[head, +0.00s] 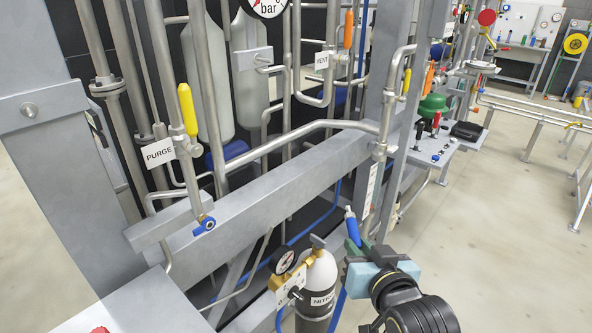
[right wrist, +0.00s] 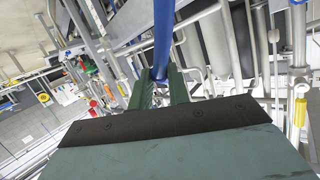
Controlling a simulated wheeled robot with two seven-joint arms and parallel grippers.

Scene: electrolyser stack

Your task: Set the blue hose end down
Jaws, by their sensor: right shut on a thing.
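The blue hose end (head: 353,229) has a pale metal tip and points up, slightly tilted, in the head view. My right gripper (head: 363,247) is shut on it, below the tip. In the right wrist view the blue hose end (right wrist: 163,38) stands between the two green fingers of my right gripper (right wrist: 161,78). The blue hose (head: 338,312) hangs below the gripper beside the nitrogen bottle. My left gripper is not in view.
A white-topped nitrogen bottle (head: 319,275) with a brass regulator and gauge (head: 285,261) stands left of my gripper. The grey frame beam (head: 265,185), PURGE valve (head: 187,110) and blue-ended fitting (head: 204,225) lie further left. A bench (head: 440,148) with a green object stands behind. Open floor lies right.

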